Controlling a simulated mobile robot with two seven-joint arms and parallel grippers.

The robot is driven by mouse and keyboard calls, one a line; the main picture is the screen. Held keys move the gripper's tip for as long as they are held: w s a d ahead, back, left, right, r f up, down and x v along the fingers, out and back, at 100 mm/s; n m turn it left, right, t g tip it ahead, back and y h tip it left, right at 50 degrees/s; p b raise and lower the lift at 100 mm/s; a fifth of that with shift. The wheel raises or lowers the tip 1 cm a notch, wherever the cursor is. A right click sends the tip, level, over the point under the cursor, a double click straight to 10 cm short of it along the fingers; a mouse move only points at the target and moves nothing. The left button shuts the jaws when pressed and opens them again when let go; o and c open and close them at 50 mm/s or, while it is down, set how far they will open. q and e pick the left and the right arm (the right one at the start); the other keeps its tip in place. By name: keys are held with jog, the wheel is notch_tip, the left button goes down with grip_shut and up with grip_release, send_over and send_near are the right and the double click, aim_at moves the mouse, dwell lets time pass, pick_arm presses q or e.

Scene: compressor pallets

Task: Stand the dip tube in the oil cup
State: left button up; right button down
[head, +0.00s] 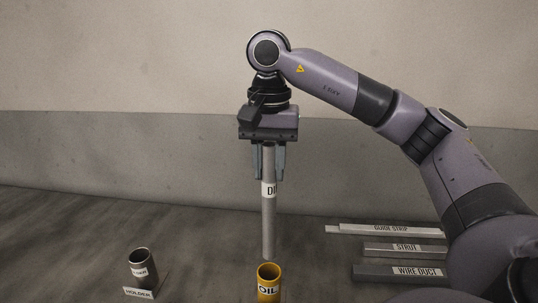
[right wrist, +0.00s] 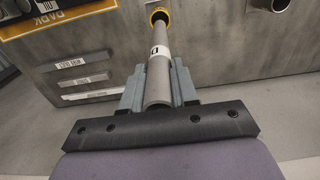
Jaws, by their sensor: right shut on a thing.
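In the right wrist view the tube (right wrist: 158,72) runs away from the gripper (right wrist: 160,85) towards the yellow rim of the cup (right wrist: 159,13). My left gripper is not in view.
A dark metal cup labelled holder (head: 143,270) stands to the left. A guide strip (head: 375,229), a strut (head: 405,248) and a wire duct (head: 400,272) lie to the right, near my right arm. The surface between holder and oil cup is clear.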

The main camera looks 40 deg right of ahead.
aim_at(270, 182)
jog(key=shift+f+b, duration=1.5)
jog(key=shift+f, duration=0.4)
jog(key=shift+f+b, duration=2.45)
jog(key=shift+f, duration=1)
jog(key=c, duration=0.8)
grip_release()
jog(key=shift+r+p, duration=1.45)
jog(key=shift+r, duration=2.15)
